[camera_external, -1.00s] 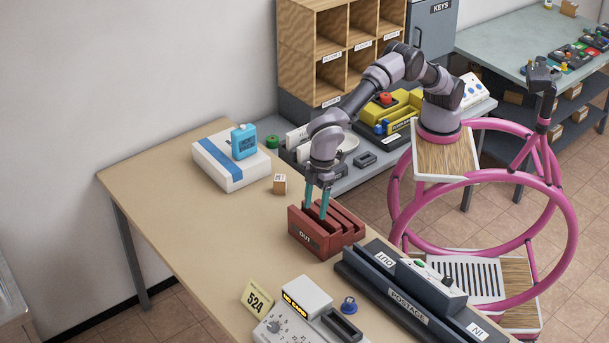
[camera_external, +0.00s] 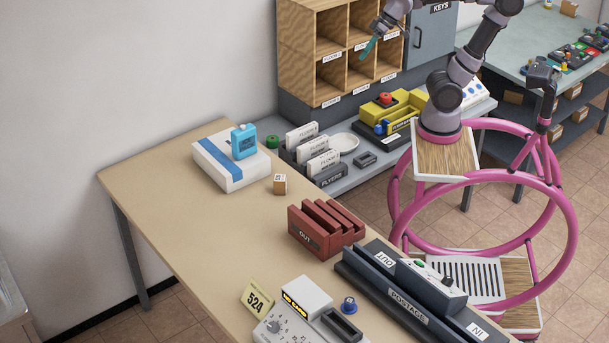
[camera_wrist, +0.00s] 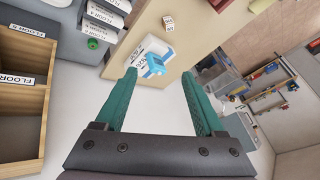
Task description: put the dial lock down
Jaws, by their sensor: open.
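My gripper (camera_external: 369,47) is raised in front of the wooden pigeonholes. In the wrist view its two teal fingers (camera_wrist: 159,76) are wide apart with nothing held between them. No object here is clearly a dial lock. A light-blue item with a small cap (camera_external: 243,141) stands upright on a white box with a blue stripe (camera_external: 212,175); it also shows in the wrist view (camera_wrist: 155,64), far beyond the fingers. The red OUT rack (camera_external: 304,236) stands on the tan table, well apart from my gripper; its slot interiors are partly hidden.
The pigeonholes (camera_external: 326,51) and grey key cabinet (camera_external: 432,40) are close to my raised arm. The table's left front is clear.

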